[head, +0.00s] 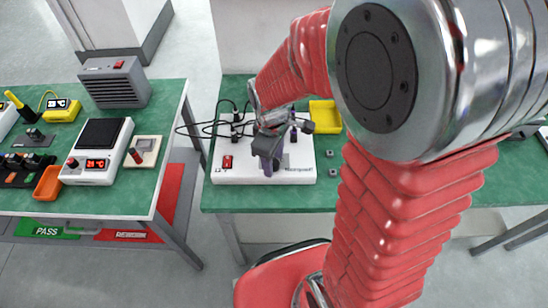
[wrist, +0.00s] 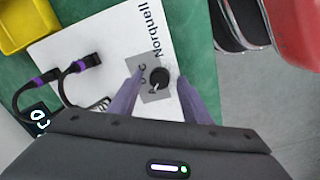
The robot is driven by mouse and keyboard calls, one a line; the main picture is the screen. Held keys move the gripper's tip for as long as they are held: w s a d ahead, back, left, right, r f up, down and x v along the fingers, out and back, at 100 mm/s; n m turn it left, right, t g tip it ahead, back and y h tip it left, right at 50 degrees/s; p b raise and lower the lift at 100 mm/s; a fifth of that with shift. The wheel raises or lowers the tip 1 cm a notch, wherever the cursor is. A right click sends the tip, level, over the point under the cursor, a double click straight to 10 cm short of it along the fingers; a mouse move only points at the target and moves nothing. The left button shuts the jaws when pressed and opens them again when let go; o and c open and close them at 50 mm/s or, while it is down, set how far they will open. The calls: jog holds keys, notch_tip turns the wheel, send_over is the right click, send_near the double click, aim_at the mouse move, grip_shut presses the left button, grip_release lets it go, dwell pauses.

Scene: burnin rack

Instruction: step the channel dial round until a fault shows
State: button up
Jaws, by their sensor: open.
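The channel dial (wrist: 160,77) is a small black round knob with a white pointer, on a grey plate (wrist: 146,67) with letters around it, partly covered. The plate sits on the white Norquell box (head: 245,174), which lies on the green bench. My gripper (wrist: 158,79) is open, with its two purple fingers on either side of the dial; whether they touch it I cannot tell. In the head view my gripper (head: 277,160) is over the box and hides the dial. A red switch (head: 228,162) is at the box's left. I see no fault sign that I can read.
Black cables with plugs (wrist: 83,63) run into the box. A yellow tray (head: 325,116) stands behind it. A small dark unit with a lit display (wrist: 38,121) is near the box. A left bench (head: 130,185) holds several instruments. Green bench right of the box is partly clear.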

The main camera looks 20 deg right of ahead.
jog(key=c, duration=1)
jog(key=shift+c, duration=0.2)
jog(key=shift+m, duration=0.3)
jog(key=m, duration=0.4)
jog(key=shift+m, duration=2.1)
jog(key=o, duration=1)
